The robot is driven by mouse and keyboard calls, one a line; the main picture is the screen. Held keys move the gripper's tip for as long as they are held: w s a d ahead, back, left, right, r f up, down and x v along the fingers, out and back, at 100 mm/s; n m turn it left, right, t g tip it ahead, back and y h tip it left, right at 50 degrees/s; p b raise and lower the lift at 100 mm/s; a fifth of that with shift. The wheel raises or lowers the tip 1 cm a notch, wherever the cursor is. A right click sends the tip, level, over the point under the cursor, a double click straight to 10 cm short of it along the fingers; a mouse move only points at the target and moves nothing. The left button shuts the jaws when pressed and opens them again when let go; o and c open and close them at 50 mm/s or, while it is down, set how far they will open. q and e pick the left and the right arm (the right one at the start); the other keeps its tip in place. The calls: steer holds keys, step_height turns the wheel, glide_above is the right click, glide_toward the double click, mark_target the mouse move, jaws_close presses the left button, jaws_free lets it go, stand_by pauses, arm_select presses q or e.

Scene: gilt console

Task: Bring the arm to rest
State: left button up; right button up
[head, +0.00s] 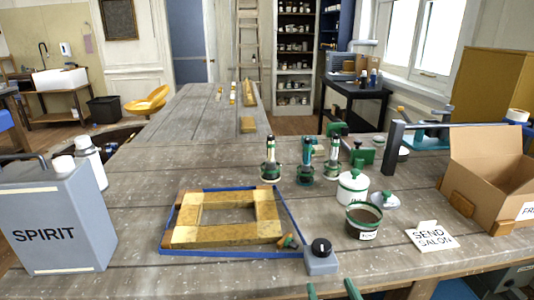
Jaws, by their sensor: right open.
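My right gripper (332,289) shows only as two green fingertips at the bottom edge of the head view, right of centre. The fingertips are apart and nothing shows between them. They are in front of the bench's near edge, below a small grey box with a black knob (321,256). The rest of my right arm is out of the frame. My left gripper is not in view. A gilt wooden frame (186,235) lies flat on a blue-edged mat (285,206) on the wooden bench (130,195), to the left of the right gripper.
A grey SPIRIT can (58,240) and white bottle (92,165) stand at left. Several green-and-glass bottles (305,165), a white lidded jar (352,190) and an open pot (363,222) stand mid-bench. A SEND SALON card (431,237) and open cardboard box (485,190) are at right.

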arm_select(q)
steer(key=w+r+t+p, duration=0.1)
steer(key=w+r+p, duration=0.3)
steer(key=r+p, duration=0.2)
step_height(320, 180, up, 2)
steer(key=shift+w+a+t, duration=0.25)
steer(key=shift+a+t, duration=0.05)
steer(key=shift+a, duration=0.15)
arm_select(e)
steer(key=s+d+f+g, duration=0.3)
steer(key=s+f+g, duration=0.1)
steer(key=s+f, duration=0.7)
steer(key=s+d+f+n+g+y, duration=0.1)
steer(key=s+d+f+g, duration=0.2)
steer(key=s+f, duration=0.9)
steer(key=s+g, duration=0.1)
steer(key=s, duration=0.5)
steer(key=shift+f, duration=0.2)
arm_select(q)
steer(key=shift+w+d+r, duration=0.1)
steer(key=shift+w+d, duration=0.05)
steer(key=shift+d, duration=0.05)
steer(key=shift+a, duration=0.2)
